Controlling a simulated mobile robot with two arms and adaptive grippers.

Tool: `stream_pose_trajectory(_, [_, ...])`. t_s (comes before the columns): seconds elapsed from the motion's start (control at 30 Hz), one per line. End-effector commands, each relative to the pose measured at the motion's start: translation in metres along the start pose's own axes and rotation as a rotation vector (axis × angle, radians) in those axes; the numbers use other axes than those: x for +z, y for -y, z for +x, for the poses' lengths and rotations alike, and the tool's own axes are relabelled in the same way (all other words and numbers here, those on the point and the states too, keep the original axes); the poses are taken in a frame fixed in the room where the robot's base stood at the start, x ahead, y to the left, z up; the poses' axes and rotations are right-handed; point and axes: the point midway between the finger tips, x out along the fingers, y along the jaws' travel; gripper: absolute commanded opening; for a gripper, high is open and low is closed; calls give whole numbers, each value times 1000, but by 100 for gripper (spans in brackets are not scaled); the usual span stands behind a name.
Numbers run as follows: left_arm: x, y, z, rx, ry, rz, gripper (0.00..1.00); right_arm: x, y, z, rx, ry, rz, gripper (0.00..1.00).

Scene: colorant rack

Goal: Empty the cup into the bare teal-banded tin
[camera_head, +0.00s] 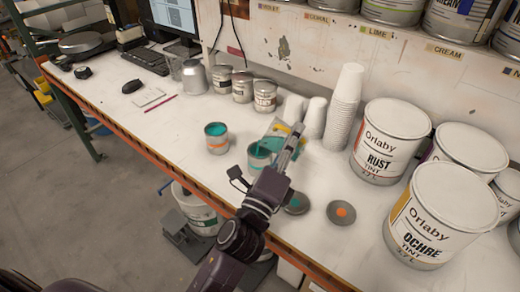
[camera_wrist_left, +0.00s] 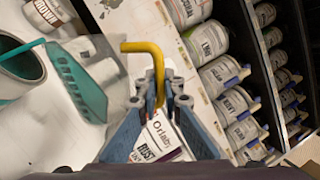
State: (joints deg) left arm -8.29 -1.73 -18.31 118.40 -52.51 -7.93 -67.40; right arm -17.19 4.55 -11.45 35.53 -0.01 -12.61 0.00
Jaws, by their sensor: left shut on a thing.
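My left gripper (camera_head: 290,140) is shut on the yellow hooked handle (camera_wrist_left: 150,62) of the cup (camera_head: 278,133). The cup is clear with teal in it. It is tilted well over, just above and to the right of a small open tin (camera_head: 259,161) that has teal inside. In the left wrist view, the cup (camera_wrist_left: 78,85) shows a teal wall with marks, and a teal streak runs from its lip towards the tin (camera_wrist_left: 18,68). How much the cup still holds is hard to see. An orange-banded open tin (camera_head: 217,143) with teal inside stands to the left. My right gripper is not in view.
Two loose lids, one teal-spotted (camera_head: 297,203) and one orange-spotted (camera_head: 341,212), lie near the bench's front edge. Stacked white cups (camera_head: 345,105) stand behind. Large Rust (camera_head: 378,150) and Ochre (camera_head: 430,220) tins crowd the right.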

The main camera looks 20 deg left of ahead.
Motion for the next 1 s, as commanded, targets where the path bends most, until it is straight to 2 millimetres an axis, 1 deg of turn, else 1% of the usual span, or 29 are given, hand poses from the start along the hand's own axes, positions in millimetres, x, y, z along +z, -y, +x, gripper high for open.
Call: stream_pose_trajectory(1.0, [5,3,1,-7,11,-38,0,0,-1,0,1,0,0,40])
